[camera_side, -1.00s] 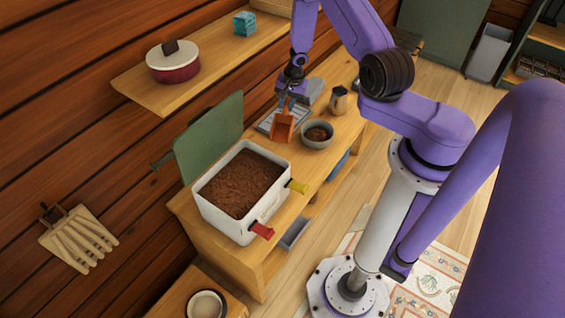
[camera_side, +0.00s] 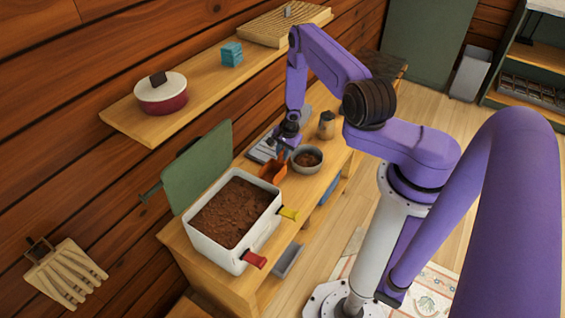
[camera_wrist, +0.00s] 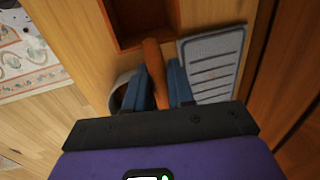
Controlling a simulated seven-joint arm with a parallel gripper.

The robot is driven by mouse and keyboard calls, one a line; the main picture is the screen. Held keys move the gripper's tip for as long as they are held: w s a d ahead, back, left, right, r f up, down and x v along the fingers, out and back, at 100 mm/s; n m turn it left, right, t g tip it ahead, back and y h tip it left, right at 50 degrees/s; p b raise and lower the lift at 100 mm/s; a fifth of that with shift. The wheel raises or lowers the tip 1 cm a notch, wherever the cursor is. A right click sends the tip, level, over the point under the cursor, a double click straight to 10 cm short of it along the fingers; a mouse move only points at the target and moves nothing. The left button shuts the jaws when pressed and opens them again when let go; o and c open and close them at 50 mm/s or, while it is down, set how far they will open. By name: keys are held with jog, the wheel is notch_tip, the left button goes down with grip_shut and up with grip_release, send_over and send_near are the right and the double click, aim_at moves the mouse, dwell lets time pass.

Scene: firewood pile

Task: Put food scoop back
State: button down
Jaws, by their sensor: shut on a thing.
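The orange food scoop (camera_side: 272,170) is at counter level in the side view, between the white bin and the grey bowl. My gripper (camera_side: 284,150) is low over the counter and shut on the scoop's handle. In the wrist view my gripper's blue fingers (camera_wrist: 162,88) hold the orange handle (camera_wrist: 155,70) between them, and the scoop's wide pan (camera_wrist: 140,18) lies beyond. I cannot tell whether the pan touches the counter. The white bin (camera_side: 214,252), full of brown food, stands nearer the camera with its green lid (camera_side: 200,165) tilted up against the wall side.
A grey bowl (camera_side: 308,166) of brown food stands right beside the scoop. A grey slatted tray (camera_wrist: 212,60) lies on its other side. A shelf (camera_side: 135,122) with a red pot (camera_side: 160,96) overhangs the wall side.

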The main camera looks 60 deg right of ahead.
jog(key=shift+f, duration=2.25)
jog(key=shift+f, duration=0.6)
jog(key=c, duration=1)
grip_release()
jog(key=shift+o, duration=0.2)
notch_tip(320, 180, up, 13)
jog(key=s, duration=0.2)
jog(key=shift+s, duration=0.1)
